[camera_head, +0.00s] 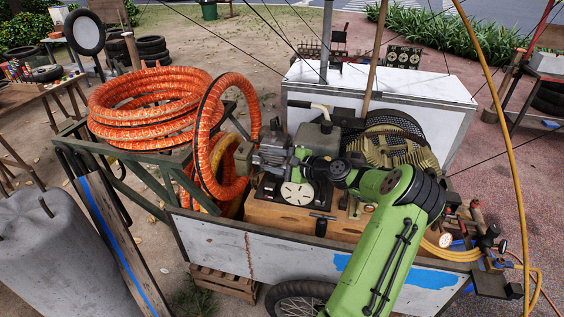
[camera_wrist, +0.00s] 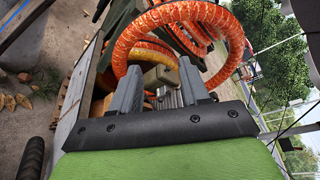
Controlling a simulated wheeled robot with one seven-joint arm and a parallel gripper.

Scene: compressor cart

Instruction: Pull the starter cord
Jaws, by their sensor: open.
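The compressor engine (camera_head: 272,152) sits on the cart, with a grey finned block and a beige box (camera_head: 243,156) at its left end. A white-faced round disc (camera_head: 297,195) is on its front. A small dark T-shaped piece (camera_head: 322,217) shows below the disc; I cannot tell whether it is the starter handle. No cord is clearly visible. My gripper (camera_wrist: 158,66) is open in the wrist view, its two grey fingers apart. The beige box (camera_wrist: 160,77) and finned block appear between and beyond them. In the head view my green arm reaches over the engine and hides part of it.
A large orange hose coil (camera_head: 150,105) lies on the cart's left, and one loop (camera_head: 222,140) hangs close to the engine. The cart's white side panel (camera_head: 215,250) is in front. A meshed flywheel guard (camera_head: 390,140) and a yellow hose (camera_head: 508,140) are to the right.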

